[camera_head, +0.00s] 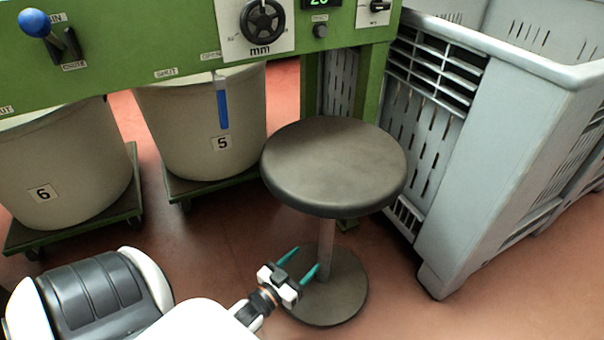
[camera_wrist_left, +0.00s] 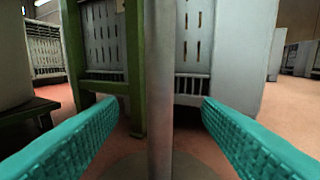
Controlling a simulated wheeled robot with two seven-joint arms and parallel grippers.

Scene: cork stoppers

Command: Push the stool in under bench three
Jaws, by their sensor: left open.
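The stool has a round dark grey seat (camera_head: 335,165), a thin grey post (camera_head: 327,250) and a round floor base (camera_head: 345,295). It stands upright in front of the green bench (camera_head: 150,45), with the seat's far edge close to a green leg. My left gripper (camera_head: 306,258) is open and low, below the seat and just left of the post. In the left wrist view the post (camera_wrist_left: 160,80) stands upright between the teal fingers' lines, seemingly just past the tips; contact is not clear. No bench number three is readable. My right gripper is not in view.
Tubs labelled 5 (camera_head: 200,120) and 6 (camera_head: 65,170) stand on green wheeled dollies left of the stool. A large grey slotted crate (camera_head: 465,170) stands close on the right. Red floor is open at the lower right.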

